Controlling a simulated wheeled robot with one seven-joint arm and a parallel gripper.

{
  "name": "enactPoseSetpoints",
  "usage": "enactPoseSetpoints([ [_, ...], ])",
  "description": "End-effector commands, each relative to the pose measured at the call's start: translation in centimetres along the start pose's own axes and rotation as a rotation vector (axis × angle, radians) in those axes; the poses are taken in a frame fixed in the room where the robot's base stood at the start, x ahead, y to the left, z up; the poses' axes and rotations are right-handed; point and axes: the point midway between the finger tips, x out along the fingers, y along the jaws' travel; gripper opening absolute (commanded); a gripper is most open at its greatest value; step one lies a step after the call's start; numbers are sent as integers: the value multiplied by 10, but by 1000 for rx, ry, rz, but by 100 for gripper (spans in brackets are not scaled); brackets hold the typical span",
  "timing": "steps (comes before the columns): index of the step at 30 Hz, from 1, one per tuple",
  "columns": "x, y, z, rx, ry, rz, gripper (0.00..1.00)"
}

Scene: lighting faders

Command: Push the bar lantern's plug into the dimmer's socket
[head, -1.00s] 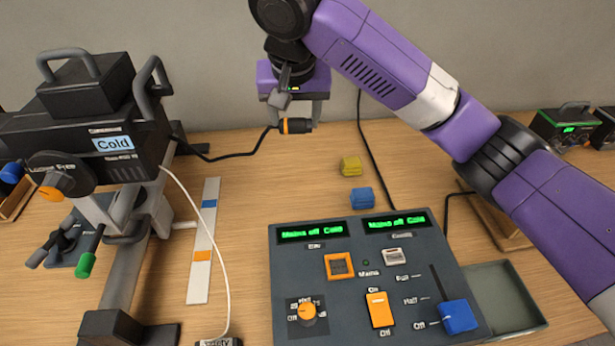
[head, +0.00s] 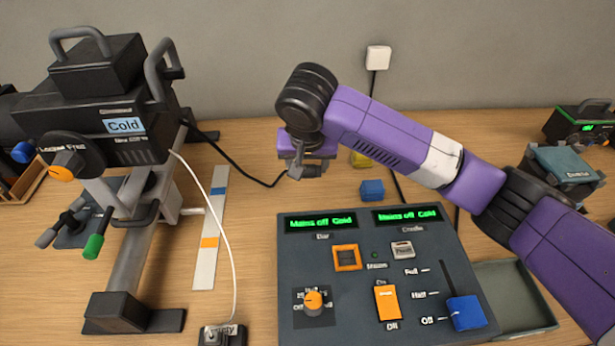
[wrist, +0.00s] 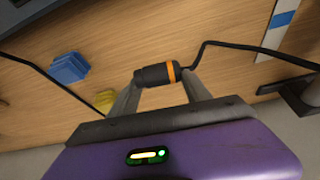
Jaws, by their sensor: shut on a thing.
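My gripper (head: 300,172) is shut on the bar lantern's plug (wrist: 157,74), a dark cylinder with an orange band. The plug lies crosswise between the fingertips in the wrist view; in the head view my gripper hides it. Its black cable (head: 240,168) runs left to the bar lantern (head: 110,125), whose label reads Cold. The dimmer (head: 297,268) is a dark panel nearer the camera. An orange-framed square socket (head: 346,257) sits under its left display, apart from the plug. Both displays read Mains off Cold.
A blue block (head: 372,190) and a partly hidden yellow block (head: 361,159) lie behind the dimmer. The dimmer carries an orange knob (head: 313,301), an orange rocker (head: 387,302) and a blue fader (head: 466,312). An open tray (head: 505,285) stands at its right.

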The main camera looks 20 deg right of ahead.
Motion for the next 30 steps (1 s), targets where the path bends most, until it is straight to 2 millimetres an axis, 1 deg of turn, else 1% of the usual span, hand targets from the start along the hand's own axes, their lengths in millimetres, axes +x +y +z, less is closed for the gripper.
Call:
enactPoseSetpoints([
  [5,10,1,4,2,0,1,11],
  [13,38,0,16,2,-2,0,11],
  [26,45,0,19,1,0,-1,11],
  [27,44,0,18,1,0,-1,64],
  [29,44,0,18,1,0,-1,75],
  [30,44,0,18,1,0,-1,78],
])
